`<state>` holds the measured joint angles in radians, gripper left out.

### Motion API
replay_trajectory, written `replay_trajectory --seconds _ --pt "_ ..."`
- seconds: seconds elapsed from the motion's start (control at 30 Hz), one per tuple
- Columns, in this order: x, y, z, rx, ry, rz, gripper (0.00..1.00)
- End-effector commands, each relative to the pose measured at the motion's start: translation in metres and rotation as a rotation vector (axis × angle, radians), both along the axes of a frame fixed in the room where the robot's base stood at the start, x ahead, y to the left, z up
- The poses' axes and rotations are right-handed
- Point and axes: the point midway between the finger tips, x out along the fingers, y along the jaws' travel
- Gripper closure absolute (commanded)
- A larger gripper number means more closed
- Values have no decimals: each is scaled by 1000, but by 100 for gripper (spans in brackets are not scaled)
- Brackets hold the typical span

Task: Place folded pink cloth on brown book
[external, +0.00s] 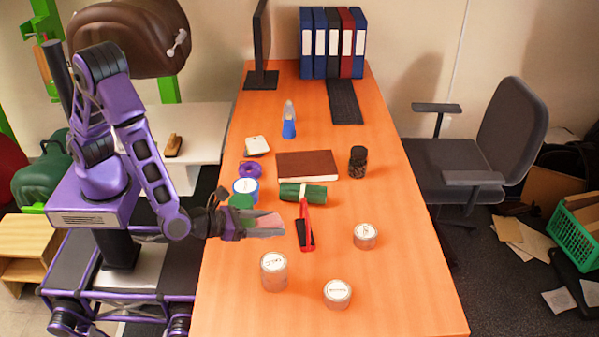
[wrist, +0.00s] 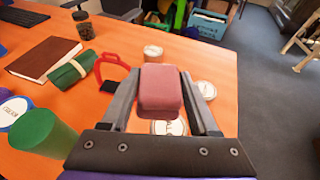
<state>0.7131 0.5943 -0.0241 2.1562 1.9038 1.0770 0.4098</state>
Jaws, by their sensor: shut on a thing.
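The folded pink cloth (wrist: 161,88) is a small block between the fingers of my gripper (wrist: 162,95) in the wrist view. It also shows in the external view (external: 267,220). My gripper (external: 265,224) is shut on it and is over the near left part of the orange table. The brown book (external: 307,165) lies flat and closed in the middle of the table, farther back than my gripper. In the wrist view the book (wrist: 45,58) is at the upper left, with its top bare. The height of the cloth above the table is hard to tell.
A green roll (external: 303,194) lies just in front of the book, with a red-handled tool (external: 305,230) beside it. A dark jar (external: 357,162) stands right of the book. White-lidded jars (external: 337,293) stand nearer. A blue bottle (external: 289,122) is behind.

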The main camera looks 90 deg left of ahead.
Motion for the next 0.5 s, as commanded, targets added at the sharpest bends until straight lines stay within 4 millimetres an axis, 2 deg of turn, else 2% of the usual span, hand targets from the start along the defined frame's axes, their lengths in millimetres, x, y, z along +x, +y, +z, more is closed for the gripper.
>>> replay_trajectory --seconds 0.03,0.2,0.37,0.5 --pt "18 24 -4 -1 -2 60 93" --pt "65 106 -5 0 -1 243 93" --pt "95 188 -5 -1 -1 401 93" --pt "111 264 -3 -3 -1 533 93"
